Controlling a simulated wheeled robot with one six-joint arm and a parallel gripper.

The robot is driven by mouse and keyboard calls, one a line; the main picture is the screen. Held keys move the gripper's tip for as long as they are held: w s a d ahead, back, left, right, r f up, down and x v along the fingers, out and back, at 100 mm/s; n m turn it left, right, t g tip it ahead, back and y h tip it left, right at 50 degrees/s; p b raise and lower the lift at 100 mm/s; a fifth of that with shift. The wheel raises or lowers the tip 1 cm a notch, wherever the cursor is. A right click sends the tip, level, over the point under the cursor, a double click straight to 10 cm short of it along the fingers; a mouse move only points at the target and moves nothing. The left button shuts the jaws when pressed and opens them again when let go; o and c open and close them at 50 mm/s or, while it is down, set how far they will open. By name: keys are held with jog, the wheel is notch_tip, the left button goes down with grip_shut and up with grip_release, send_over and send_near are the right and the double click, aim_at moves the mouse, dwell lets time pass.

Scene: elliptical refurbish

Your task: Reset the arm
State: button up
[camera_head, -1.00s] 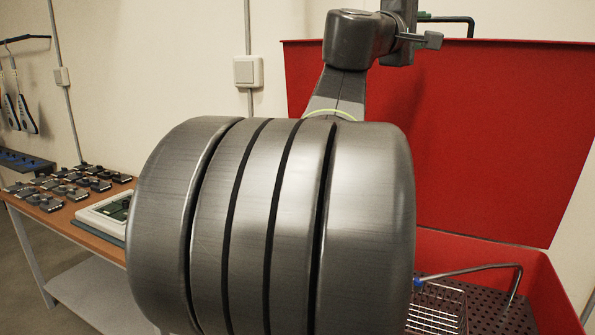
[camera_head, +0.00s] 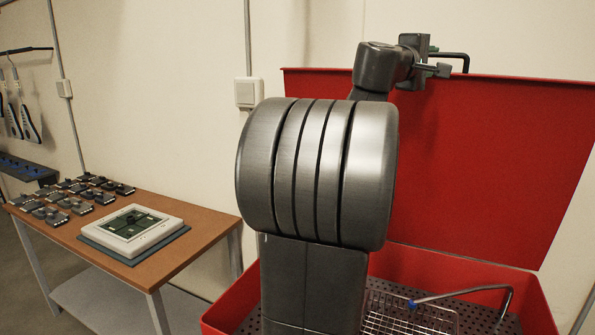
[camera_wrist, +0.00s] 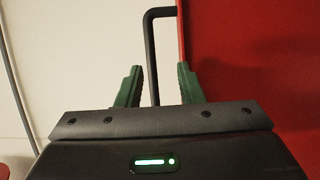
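My gripper (camera_head: 434,62) is raised at the upper right in the head view, in front of the top edge of the red lid (camera_head: 490,160). In the wrist view, the two green fingers of my gripper (camera_wrist: 160,68) stand apart with nothing held between them. A black bent handle (camera_wrist: 152,50) shows behind the gap between the fingers; I cannot tell its distance from them. My arm's large grey joint fills the middle of the head view and hides part of the red tank (camera_head: 420,262).
The open red tank holds a wire basket (camera_head: 405,315) and a perforated dark plate (camera_head: 480,305). At left, a wooden table (camera_head: 195,218) bears a white-framed device (camera_head: 133,228) on a mat and several small dark parts (camera_head: 65,200). Tools (camera_head: 25,118) hang on the wall.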

jog(key=shift+n+g+y, duration=0.3)
jog(key=shift+g+y, duration=0.1)
jog(key=shift+y, duration=0.1)
jog(key=shift+w+d+r+p, duration=0.45)
jog(key=shift+w+p, duration=0.55)
jog(key=shift+p, duration=0.55)
jog(key=shift+w+d+r+p, duration=0.2)
jog(key=shift+w+d+p, duration=0.3)
jog(key=shift+w+p, duration=0.8)
jog(key=shift+w+d+r+p, duration=0.35)
jog(key=shift+w+d+p, duration=0.25)
jog(key=shift+p, duration=1.2)
jog(key=b+v, duration=0.4)
jog(key=v, duration=0.8)
jog(key=shift+a+f, duration=0.2)
jog(key=shift+a, duration=0.1)
